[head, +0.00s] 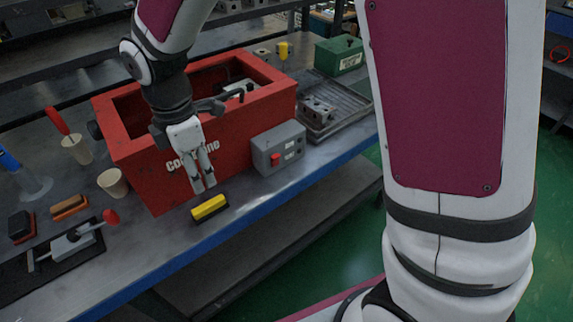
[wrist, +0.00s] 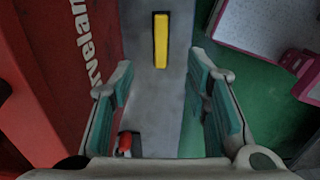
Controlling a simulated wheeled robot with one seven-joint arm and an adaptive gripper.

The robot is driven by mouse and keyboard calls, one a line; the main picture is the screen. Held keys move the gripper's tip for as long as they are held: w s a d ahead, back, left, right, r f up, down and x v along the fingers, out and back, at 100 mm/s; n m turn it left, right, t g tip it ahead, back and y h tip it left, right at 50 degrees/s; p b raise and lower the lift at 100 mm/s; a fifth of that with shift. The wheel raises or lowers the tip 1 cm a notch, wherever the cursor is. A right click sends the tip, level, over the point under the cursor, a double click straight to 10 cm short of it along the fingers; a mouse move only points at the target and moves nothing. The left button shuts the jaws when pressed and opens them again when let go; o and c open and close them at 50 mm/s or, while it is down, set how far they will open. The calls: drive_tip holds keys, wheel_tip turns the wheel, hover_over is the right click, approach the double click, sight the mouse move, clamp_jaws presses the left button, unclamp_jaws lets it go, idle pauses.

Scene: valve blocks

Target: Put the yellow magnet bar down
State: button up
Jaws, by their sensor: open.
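The yellow magnet bar (head: 209,208) lies on the grey bench top, close to the blue front edge and in front of the red box. In the wrist view the bar (wrist: 161,40) shows beyond the fingertips, roughly centred between them, with bare bench around it. My gripper (head: 204,187) is above the bench, just behind the bar in the head view. Its fingers, with green pads (wrist: 165,84), are apart with nothing between them. The bar rests apart from the fingers in the wrist view.
The red box (head: 160,180) stands close behind my gripper. A grey switch box (head: 279,148) with a red button is to the right. Cups (head: 113,183) and an orange block (head: 69,207) are at left. The bench's blue edge (head: 250,212) drops to a green floor.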

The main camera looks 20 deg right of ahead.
drive_tip(key=s+d+r+m+t, duration=0.1)
drive_tip(key=s+d+r+m, duration=0.7)
drive_tip(key=d+r+m, duration=0.4)
drive_tip(key=s+d+m+t, duration=0.1)
drive_tip(key=s+d+m, duration=0.3)
drive_tip(key=s, duration=0.3)
drive_tip(key=s+d+r+m, duration=0.1)
drive_tip(key=s+d+m, duration=0.3)
drive_tip(key=s, duration=0.3)
drive_tip(key=shift+s+r+m+t, duration=0.15)
drive_tip(key=shift+s+m+t, duration=0.2)
drive_tip(key=shift+m, duration=0.35)
drive_tip(key=shift+w+d, duration=0.1)
wheel_tip(320, 180, up, 7)
drive_tip(key=t+p, duration=0.1)
drive_tip(key=p, duration=0.4)
drive_tip(key=shift+w+t, duration=0.1)
drive_tip(key=shift+t, duration=0.15)
